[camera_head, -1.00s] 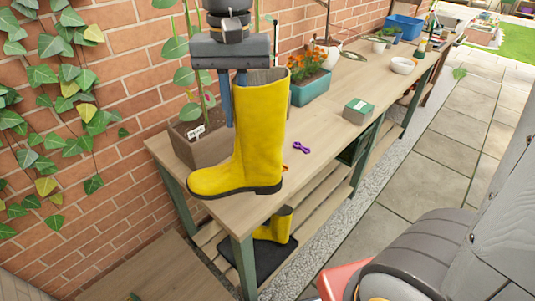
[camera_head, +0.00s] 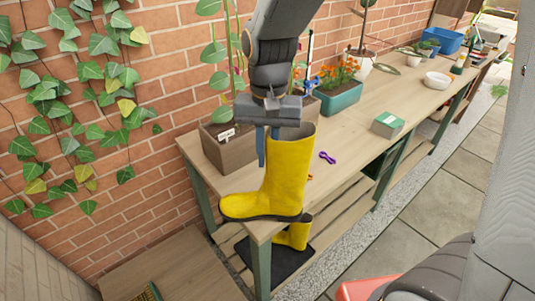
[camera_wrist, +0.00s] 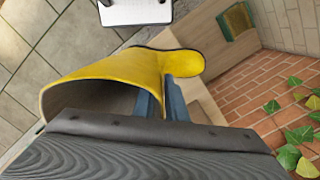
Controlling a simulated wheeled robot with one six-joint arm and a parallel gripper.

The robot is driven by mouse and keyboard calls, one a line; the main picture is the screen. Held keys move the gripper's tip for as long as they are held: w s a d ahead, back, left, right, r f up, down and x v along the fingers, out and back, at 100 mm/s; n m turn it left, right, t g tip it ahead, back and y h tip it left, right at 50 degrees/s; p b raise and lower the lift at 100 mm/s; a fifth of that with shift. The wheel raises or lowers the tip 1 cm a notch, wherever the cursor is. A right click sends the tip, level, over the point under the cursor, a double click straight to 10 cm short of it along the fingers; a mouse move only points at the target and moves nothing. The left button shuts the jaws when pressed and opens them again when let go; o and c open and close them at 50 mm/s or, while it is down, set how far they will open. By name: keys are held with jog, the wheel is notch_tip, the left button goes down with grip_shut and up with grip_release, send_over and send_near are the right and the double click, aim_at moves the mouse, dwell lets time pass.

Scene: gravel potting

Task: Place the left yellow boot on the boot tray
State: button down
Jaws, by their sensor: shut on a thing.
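A yellow boot (camera_head: 284,175) with a black sole hangs upright from my gripper (camera_head: 262,150), its toe to the left, in front of the bench's near end. My gripper is shut on the boot's upper shaft, and the boot also shows in the wrist view (camera_wrist: 125,72). A second yellow boot (camera_head: 295,234) stands on the black boot tray (camera_head: 288,262) on the low slatted shelf under the bench. The held boot hides part of the tray and the second boot's toe.
The wooden bench (camera_head: 352,118) carries a wooden planter (camera_head: 226,148), a teal flower pot (camera_head: 341,97), a green box (camera_head: 388,124), a white bowl (camera_head: 437,79) and purple snips (camera_head: 327,158). A green bench leg (camera_head: 261,268) stands beside the tray. The brick wall is behind.

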jog(key=c, duration=2.1)
grip_release()
jog(key=shift+f, duration=0.1)
jog(key=o, duration=0.3)
